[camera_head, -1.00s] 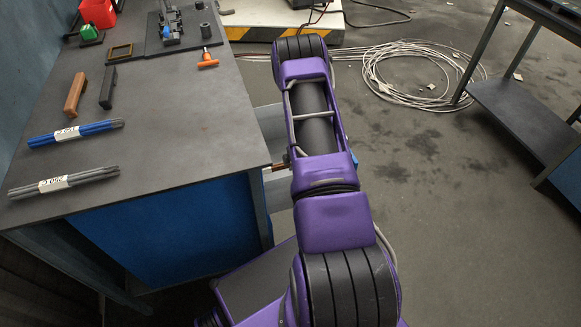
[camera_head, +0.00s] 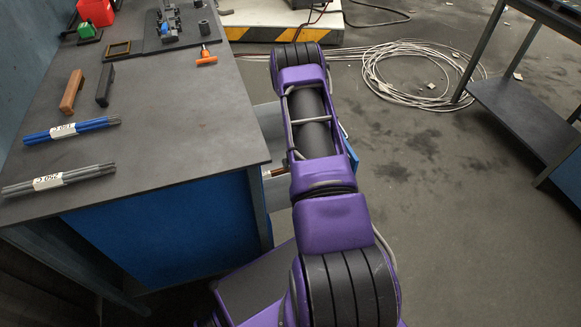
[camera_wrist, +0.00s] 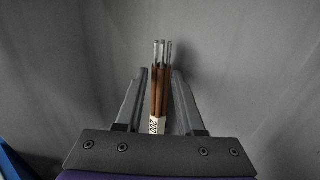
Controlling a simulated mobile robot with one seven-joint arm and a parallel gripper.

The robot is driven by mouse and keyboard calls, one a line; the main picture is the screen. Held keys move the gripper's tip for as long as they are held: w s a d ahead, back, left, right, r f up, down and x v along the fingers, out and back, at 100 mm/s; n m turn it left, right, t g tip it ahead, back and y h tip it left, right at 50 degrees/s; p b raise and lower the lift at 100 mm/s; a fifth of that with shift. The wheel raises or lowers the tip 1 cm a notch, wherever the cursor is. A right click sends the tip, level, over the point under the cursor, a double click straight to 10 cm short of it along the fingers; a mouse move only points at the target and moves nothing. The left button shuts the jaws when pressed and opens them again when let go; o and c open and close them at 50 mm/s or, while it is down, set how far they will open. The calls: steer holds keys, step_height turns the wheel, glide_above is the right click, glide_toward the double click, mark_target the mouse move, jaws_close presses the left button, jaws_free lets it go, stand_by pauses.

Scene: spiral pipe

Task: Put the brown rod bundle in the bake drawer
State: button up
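The brown rod bundle shows in the wrist view (camera_wrist: 161,92) as several thin brown rods with grey tips and a white label. In the head view a short brown rod end (camera_head: 274,172) shows left of my arm, over the pale open drawer (camera_head: 268,115) at the bench's right side. My arm hides the gripper and most of the drawer there. Whether the bundle touches the drawer floor cannot be told.
On the bench (camera_head: 185,125) lie a blue rod bundle (camera_head: 72,130), a grey rod bundle (camera_head: 58,180), a brown block (camera_head: 72,92) and a black block (camera_head: 105,85). A cable coil (camera_head: 420,75) lies on the floor. A dark shelf stand (camera_head: 520,115) is at right.

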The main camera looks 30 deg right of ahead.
steer(key=o, duration=0.3)
steer(key=shift+r+p, duration=0.65)
steer(key=shift+p, duration=0.05)
steer(key=p+v, duration=0.1)
steer(key=v, duration=1.1)
steer(key=shift+p, duration=0.35)
steer(key=shift+w, duration=0.1)
